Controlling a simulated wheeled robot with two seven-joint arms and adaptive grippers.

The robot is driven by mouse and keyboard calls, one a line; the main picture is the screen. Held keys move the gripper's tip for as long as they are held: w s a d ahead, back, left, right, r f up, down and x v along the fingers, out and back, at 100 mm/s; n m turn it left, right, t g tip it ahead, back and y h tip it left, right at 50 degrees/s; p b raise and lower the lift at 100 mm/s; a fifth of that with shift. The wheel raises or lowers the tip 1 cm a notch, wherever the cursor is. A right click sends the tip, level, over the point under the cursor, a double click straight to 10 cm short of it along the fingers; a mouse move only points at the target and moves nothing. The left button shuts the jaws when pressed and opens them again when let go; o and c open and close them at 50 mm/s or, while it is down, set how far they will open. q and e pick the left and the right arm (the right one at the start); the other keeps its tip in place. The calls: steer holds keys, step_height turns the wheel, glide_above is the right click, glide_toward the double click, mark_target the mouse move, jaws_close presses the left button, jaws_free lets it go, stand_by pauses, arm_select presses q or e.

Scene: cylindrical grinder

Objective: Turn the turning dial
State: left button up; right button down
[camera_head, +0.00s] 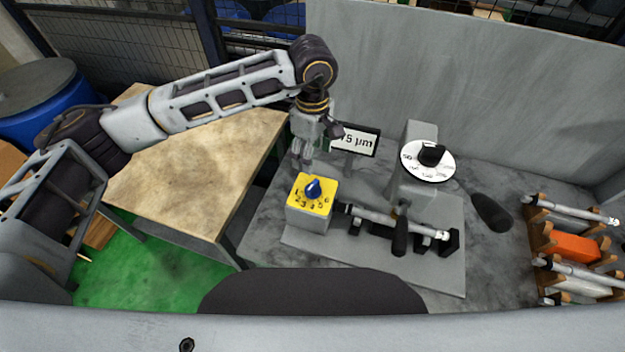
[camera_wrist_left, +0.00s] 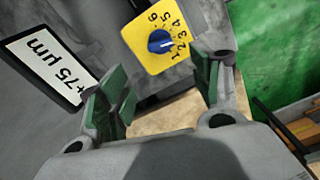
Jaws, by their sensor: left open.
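The turning dial is a blue knob (camera_head: 314,188) on a yellow numbered plate (camera_head: 325,207) that tops a grey box. In the left wrist view the blue knob (camera_wrist_left: 160,42) sits on the yellow plate (camera_wrist_left: 133,38), with numbers 1 to 6 printed along one side. My left gripper (camera_head: 303,158) is above and just behind the dial, apart from it. In the left wrist view its green-padded fingers (camera_wrist_left: 160,95) are spread and empty, and the knob shows beyond the fingertips. My right gripper is not in view.
A sign reading 75 µm (camera_head: 357,141) stands close to the right of my left gripper. A grinder with a white round scale (camera_head: 428,161) and a shaft (camera_head: 385,220) lies right of the dial. A rack (camera_head: 540,238) is at far right, a wooden table (camera_head: 185,185) left.

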mark_target(313, 184)
arm_select(q)
step_height(313, 184, down, 12)
steer(key=p, duration=0.3)
steer(key=shift+s+f, duration=0.1)
steer(key=shift+f, duration=0.75)
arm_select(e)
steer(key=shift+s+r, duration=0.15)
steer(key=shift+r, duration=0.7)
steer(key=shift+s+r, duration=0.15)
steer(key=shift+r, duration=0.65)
arm_select(q)
steer(key=c, duration=1)
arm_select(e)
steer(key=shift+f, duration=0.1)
